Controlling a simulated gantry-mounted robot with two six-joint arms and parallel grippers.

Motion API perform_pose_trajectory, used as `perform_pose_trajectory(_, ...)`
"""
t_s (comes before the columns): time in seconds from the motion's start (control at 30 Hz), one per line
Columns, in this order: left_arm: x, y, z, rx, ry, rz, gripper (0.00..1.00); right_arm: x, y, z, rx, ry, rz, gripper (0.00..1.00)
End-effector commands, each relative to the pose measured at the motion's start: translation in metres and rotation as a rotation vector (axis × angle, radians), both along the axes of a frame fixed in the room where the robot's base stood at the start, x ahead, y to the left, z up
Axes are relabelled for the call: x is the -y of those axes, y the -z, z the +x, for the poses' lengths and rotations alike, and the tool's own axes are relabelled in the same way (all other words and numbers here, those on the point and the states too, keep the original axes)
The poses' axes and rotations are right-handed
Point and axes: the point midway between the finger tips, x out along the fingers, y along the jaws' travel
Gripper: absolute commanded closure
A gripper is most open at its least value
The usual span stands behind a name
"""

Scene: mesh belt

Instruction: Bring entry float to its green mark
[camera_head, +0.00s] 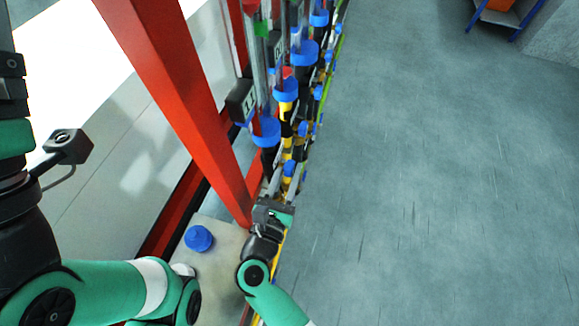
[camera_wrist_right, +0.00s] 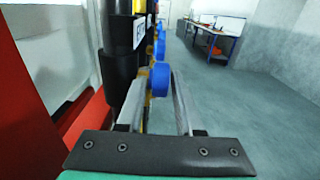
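A row of upright meters with clear tubes, black bodies and blue knobs runs along the red frame in the head view. I cannot tell which part is the entry float. A green band (camera_head: 262,28) shows on one tube; I cannot tell if it is the green mark. My right gripper (camera_head: 275,205) is at the near end of the row. In the right wrist view its two fingers (camera_wrist_right: 160,92) are apart, with a blue knob (camera_wrist_right: 161,79) in line between them; contact is unclear.
A red post (camera_head: 180,90) stands close left of the row. A loose blue cap-like piece (camera_head: 199,238) sits on a pale surface. The grey floor (camera_head: 440,170) to the right is clear. A blue workbench (camera_wrist_right: 215,38) stands far off.

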Motion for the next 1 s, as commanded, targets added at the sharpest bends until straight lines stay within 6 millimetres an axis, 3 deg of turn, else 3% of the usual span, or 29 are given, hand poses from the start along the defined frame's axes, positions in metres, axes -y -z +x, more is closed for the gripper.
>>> perform_pose_trajectory(0.33, 0.000, 0.001, 0.000, 0.000, 0.000, 0.000, 0.04, 0.003, 0.000, 0.008, 0.000, 0.000, 0.000, 0.65)
perform_pose_trajectory(0.53, 0.000, 0.001, 0.000, 0.000, 0.000, 0.000, 0.04, 0.003, 0.000, 0.008, 0.001, 0.000, 0.000, 0.99)
perform_pose_trajectory(0.83, 0.000, -0.001, 0.000, 0.000, 0.000, 0.000, 0.04, 0.003, -0.001, 0.008, -0.002, 0.000, 0.001, 1.00)
perform_pose_trajectory(1.0, 0.000, -0.012, 0.000, 0.000, 0.000, 0.000, 0.04, 0.002, -0.005, 0.008, -0.027, -0.001, 0.008, 1.00)
